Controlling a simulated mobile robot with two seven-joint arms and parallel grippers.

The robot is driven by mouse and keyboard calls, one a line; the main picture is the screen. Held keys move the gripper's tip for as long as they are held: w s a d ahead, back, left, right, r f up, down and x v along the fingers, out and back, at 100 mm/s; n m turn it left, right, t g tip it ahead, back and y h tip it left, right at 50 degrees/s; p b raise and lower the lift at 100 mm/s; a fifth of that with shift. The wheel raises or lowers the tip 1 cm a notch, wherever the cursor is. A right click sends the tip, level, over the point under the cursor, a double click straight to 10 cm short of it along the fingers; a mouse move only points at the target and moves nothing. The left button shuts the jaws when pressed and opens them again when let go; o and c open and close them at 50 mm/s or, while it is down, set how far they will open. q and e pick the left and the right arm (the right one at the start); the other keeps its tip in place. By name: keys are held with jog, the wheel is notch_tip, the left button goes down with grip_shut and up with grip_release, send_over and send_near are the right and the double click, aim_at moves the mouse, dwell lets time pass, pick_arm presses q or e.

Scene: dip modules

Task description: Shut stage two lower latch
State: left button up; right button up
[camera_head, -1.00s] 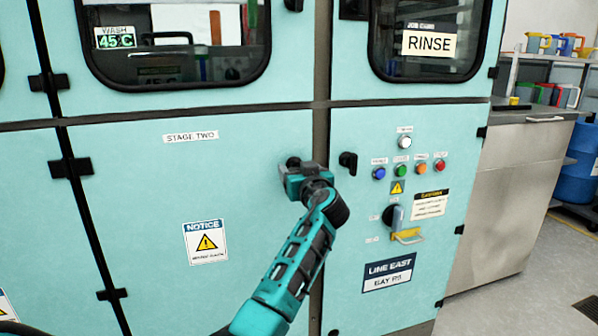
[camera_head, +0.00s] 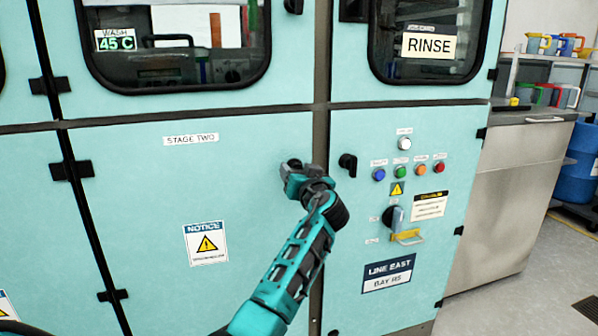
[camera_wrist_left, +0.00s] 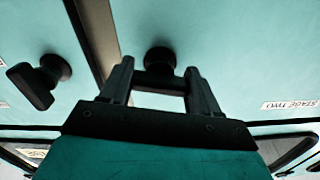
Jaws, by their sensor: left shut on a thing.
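The stage two lower door (camera_head: 130,210) is a teal panel with a STAGE TWO label (camera_head: 190,139). Its black latch (camera_head: 294,162) sits at the panel's upper right edge, mostly hidden behind my left gripper (camera_head: 297,178). In the left wrist view the round base of the latch (camera_wrist_left: 160,59) shows between the two fingers of my left gripper (camera_wrist_left: 158,72), which are closed on its handle. My right gripper is not in view.
A similar black latch (camera_head: 348,163) is on the control panel door to the right, close to my gripper. Coloured buttons (camera_head: 401,172) and a rotary switch (camera_head: 393,215) sit further right. A steel cabinet (camera_head: 518,195) stands beyond.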

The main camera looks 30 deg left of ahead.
pick_arm(q)
jog(key=m+p, duration=0.1)
jog(key=m, duration=0.1)
jog(key=shift+r+m, duration=0.1)
jog(key=shift+m, duration=0.3)
jog(key=m+p, duration=0.2)
jog(key=m, duration=0.1)
jog(key=shift+m, duration=0.3)
jog(key=m+p, duration=0.3)
jog(key=m, duration=0.2)
jog(key=shift+m+p, duration=0.55)
jog(key=shift+m, duration=0.35)
jog(key=shift+m+p, duration=0.3)
jog(key=shift+m, duration=0.9)
